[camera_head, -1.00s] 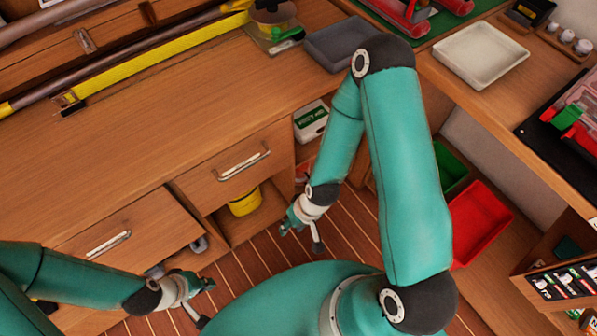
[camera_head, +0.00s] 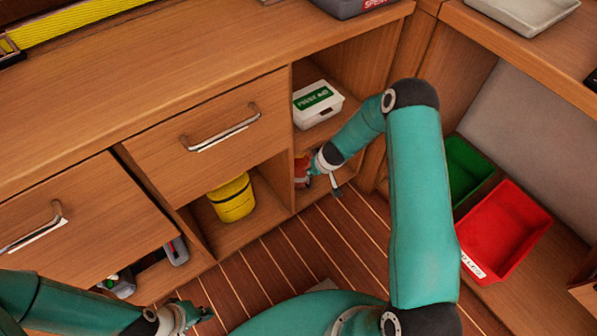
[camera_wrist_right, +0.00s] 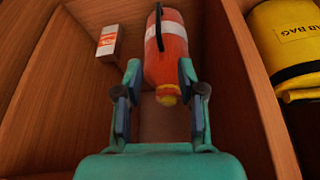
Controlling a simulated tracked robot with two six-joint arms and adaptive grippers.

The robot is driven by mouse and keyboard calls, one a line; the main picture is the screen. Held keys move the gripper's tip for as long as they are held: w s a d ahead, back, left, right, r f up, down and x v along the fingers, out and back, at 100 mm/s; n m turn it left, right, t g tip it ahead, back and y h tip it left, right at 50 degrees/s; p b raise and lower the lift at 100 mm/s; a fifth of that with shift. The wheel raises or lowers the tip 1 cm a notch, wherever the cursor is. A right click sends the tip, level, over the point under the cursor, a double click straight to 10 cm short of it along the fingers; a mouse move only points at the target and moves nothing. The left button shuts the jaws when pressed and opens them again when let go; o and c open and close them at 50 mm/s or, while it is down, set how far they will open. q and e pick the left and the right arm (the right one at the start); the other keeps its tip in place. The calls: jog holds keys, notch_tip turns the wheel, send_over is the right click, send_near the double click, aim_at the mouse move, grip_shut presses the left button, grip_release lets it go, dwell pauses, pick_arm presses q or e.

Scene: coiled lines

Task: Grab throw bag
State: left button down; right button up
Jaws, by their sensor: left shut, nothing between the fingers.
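The throw bag is red-orange with a pale band, a black strap and a yellow end; it shows in the right wrist view (camera_wrist_right: 168,52). It stands in a low cupboard compartment, and only a sliver of it shows in the head view (camera_head: 301,167). My right gripper (camera_wrist_right: 160,72) is open, its two fingers spread on either side of the bag's near end. Whether they touch it I cannot tell. In the head view my right gripper (camera_head: 318,181) is partly hidden by its own wrist. My left gripper (camera_head: 203,312) is shut and empty, low over the floor.
A yellow grab bag (camera_head: 232,198) sits in the compartment to the left, behind a wooden divider (camera_wrist_right: 256,85). A white first aid box (camera_head: 316,104) is on the shelf above. A small white-and-orange box (camera_wrist_right: 108,42) stands left of the throw bag. Red (camera_head: 503,232) and green (camera_head: 466,168) bins are at right.

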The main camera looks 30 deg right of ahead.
aim_at(302, 168)
jog(key=shift+s+b+x, duration=0.15)
jog(key=shift+b+x, duration=0.75)
jog(key=shift+x, duration=2.65)
jog(key=shift+s+b+x, duration=0.1)
jog(key=shift+b+x, duration=0.8)
jog(key=shift+x, duration=2.6)
jog(key=shift+d, duration=0.1)
grip_shut()
